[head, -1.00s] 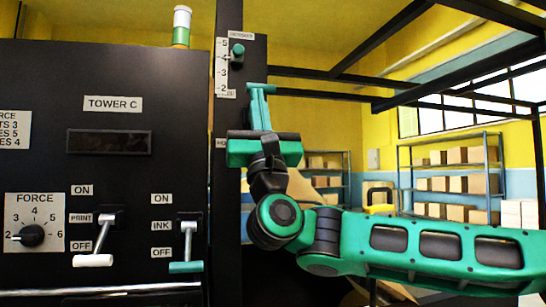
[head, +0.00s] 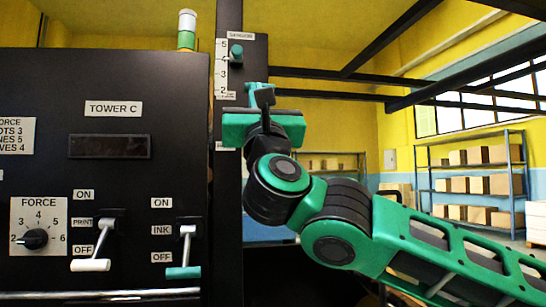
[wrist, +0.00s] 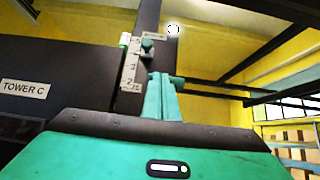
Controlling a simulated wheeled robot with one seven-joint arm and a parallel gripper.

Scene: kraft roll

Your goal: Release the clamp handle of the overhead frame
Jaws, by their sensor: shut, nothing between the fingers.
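The overhead frame (head: 355,95) is a set of dark beams at upper right. I cannot make out a part that is plainly its clamp handle. A teal knob (head: 236,54) sits on a numbered scale on the dark upright; it also shows in the wrist view (wrist: 147,47). My gripper (head: 259,88) is shut and empty, in front of the upright, below and slightly right of the knob. In the wrist view its teal fingers (wrist: 160,78) are together and point up the upright, apart from the knob. The gripper body hides the lower upright and part of a label there.
The black Tower C panel (head: 110,110) stands at left. It has a white print lever (head: 90,265), a teal ink lever (head: 183,272) and a force dial (head: 36,239). Shelves with boxes (head: 475,185) stand far back right.

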